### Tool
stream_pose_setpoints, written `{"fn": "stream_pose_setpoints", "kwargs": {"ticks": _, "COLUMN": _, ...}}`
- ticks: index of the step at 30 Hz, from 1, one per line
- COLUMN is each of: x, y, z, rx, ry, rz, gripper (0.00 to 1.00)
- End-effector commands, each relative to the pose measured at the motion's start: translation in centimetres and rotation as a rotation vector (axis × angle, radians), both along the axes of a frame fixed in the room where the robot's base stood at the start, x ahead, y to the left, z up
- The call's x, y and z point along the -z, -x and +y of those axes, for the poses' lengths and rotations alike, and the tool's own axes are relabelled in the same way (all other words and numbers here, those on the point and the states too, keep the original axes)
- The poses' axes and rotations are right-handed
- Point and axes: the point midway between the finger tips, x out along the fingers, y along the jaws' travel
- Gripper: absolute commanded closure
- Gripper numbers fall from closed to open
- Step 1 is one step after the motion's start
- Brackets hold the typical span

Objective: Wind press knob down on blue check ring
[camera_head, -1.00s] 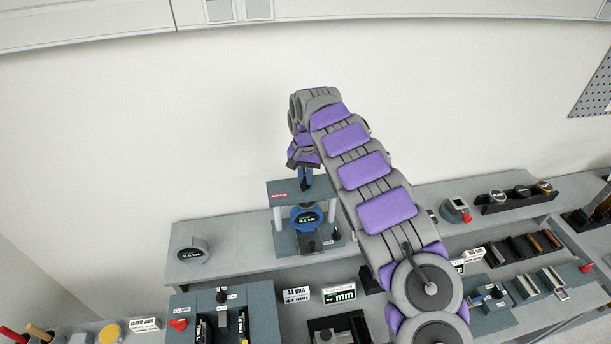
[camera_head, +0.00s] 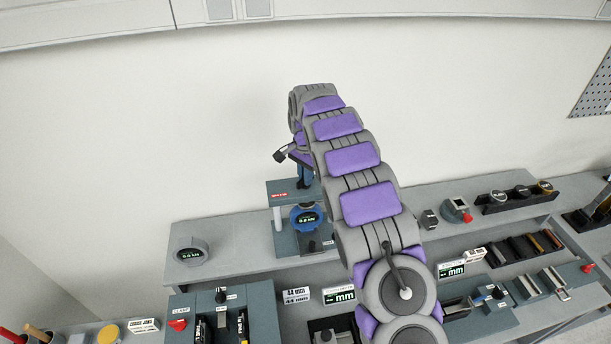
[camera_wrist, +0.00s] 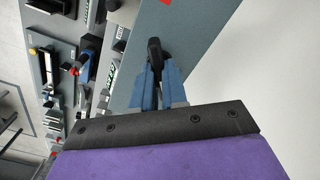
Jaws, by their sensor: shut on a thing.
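The small press stands on the back shelf, with its grey top plate (camera_head: 282,188) on posts.
A round grey gauge (camera_head: 190,252) stands left of the press on the shelf. A clamp fixture (camera_head: 225,318) and label cards (camera_head: 296,295) are in front. My arm crosses to the right of the press. The wall behind is bare.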

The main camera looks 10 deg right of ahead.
Motion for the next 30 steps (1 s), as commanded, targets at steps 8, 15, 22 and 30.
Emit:
{"fn": "stream_pose_setpoints", "kwargs": {"ticks": 8, "x": -0.14, "y": -0.13, "z": 0.04, "rx": 0.015, "ry": -0.001, "rz": -0.005, "gripper": 1.00}}
{"fn": "stream_pose_setpoints", "kwargs": {"ticks": 15, "x": -0.15, "y": -0.14, "z": 0.04, "rx": 0.014, "ry": -0.001, "rz": -0.005, "gripper": 0.83}}
{"fn": "stream_pose_setpoints", "kwargs": {"ticks": 22, "x": -0.15, "y": -0.02, "z": 0.03, "rx": 0.014, "ry": -0.001, "rz": -0.004, "gripper": 0.62}}
{"fn": "stream_pose_setpoints", "kwargs": {"ticks": 30, "x": -0.28, "y": 0.01, "z": 0.02, "rx": 0.013, "ry": -0.001, "rz": -0.003, "gripper": 0.62}}
